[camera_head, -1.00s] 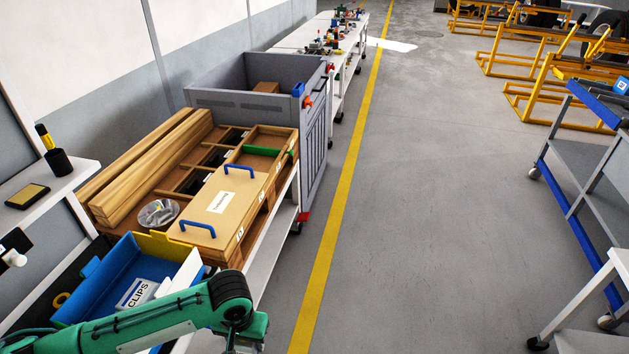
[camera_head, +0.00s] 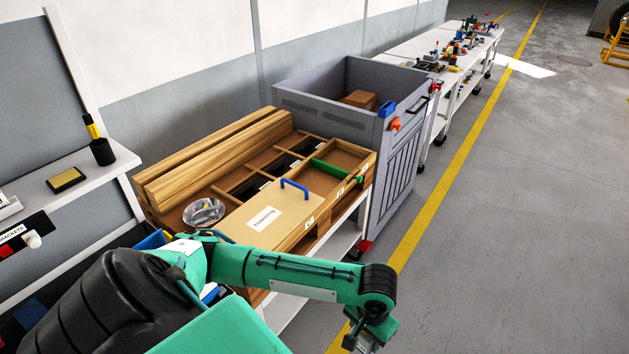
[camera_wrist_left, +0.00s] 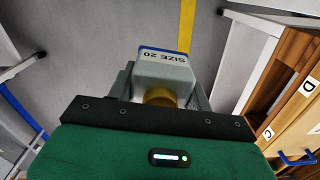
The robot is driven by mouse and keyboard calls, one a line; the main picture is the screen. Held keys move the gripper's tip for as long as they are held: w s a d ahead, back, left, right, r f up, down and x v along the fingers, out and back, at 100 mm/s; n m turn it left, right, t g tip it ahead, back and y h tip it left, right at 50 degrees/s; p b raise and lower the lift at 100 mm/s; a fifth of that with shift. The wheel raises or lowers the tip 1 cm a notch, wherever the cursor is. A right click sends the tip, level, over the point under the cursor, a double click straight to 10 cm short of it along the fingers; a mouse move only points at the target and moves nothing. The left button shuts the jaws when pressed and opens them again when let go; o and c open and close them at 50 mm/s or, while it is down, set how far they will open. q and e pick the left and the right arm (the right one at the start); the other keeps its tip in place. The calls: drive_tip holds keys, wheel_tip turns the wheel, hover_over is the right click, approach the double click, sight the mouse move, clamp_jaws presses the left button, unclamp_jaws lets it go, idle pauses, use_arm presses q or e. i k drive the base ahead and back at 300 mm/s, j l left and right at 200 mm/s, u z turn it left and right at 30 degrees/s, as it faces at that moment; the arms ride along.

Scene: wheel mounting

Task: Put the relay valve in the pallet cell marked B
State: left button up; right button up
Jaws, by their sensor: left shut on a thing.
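My left gripper (camera_head: 362,338) is low in the head view, over the floor in front of the bench. In the left wrist view the gripper (camera_wrist_left: 160,95) is shut on the relay valve (camera_wrist_left: 165,68), a grey block with a brass-coloured part and a "SIZE 20" label. The wooden pallet (camera_head: 312,238) lies on the bench, left of and behind the gripper. A tan lid (camera_head: 268,212) with a blue handle covers part of it. In the left wrist view the pallet side (camera_wrist_left: 287,75) shows marks C and D; I cannot make out a B. My right gripper is not in view.
A grey bin (camera_head: 330,120) stands behind the pallet. The floor (camera_head: 500,240) on the right is clear.

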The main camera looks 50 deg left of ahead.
sight(316, 186)
drive_tip(key=i+l+u, duration=0.1)
drive_tip(key=i+u, duration=0.25)
drive_tip(key=i, duration=1.1)
drive_tip(key=i+j+u, duration=0.1)
drive_tip(key=i+u, duration=0.3)
drive_tip(key=i+l+u, duration=0.1)
drive_tip(key=i+u, duration=0.3)
drive_tip(key=i, duration=0.15)
drive_tip(key=i+l+u, duration=0.2)
drive_tip(key=i+u, duration=0.35)
drive_tip(key=u, duration=0.25)
drive_tip(key=i+u, duration=0.2)
drive_tip(key=u, duration=0.2)
drive_tip(key=i+l+u, duration=0.2)
drive_tip(key=u, duration=0.25)
